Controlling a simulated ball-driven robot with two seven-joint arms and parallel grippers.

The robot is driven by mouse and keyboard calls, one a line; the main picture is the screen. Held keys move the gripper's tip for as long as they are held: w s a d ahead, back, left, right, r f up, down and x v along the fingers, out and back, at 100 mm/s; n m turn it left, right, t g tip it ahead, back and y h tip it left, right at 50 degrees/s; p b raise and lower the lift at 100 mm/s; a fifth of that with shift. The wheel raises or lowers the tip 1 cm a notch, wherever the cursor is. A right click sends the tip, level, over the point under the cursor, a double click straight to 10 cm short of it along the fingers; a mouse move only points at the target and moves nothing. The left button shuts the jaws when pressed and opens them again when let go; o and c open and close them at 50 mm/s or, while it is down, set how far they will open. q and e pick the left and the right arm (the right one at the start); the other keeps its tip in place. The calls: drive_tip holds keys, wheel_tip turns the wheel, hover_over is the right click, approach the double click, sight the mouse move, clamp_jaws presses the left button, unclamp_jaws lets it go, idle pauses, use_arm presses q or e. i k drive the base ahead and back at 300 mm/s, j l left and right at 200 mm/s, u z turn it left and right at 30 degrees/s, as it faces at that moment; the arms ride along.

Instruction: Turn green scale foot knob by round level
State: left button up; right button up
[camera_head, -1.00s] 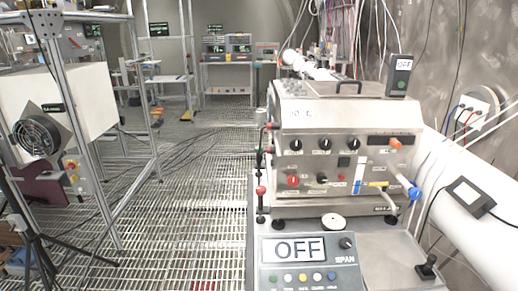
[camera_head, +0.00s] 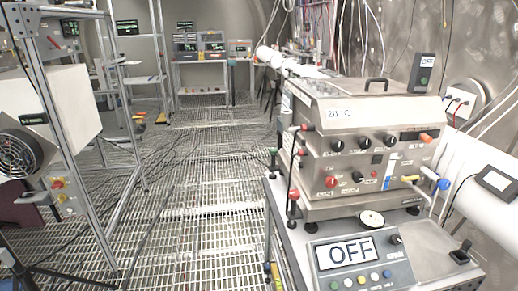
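A small green-topped knob (camera_head: 273,153) on a dark post stands at the left edge of the bench, beside the steel machine. A red-topped knob (camera_head: 294,194) on a similar post is nearer to me. A small round white disc (camera_head: 371,218), which looks like the round level, lies in front of the machine; its bubble is too small to read. The scale panel (camera_head: 320,277) in front has a display (camera_head: 346,252) reading OFF, a black knob and several coloured buttons. Neither of my grippers shows in this view.
A metal frame with a white box and fan (camera_head: 18,150) stands at the left. Open grated floor (camera_head: 200,200) lies between, with cables across it.

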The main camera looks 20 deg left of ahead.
sight(273, 151)
drive_tip(key=i+j+z, duration=0.15)
drive_tip(key=j, duration=0.7)
drive_tip(key=j+z, duration=0.15)
drive_tip(key=j, duration=0.7)
drive_tip(key=i, duration=0.05)
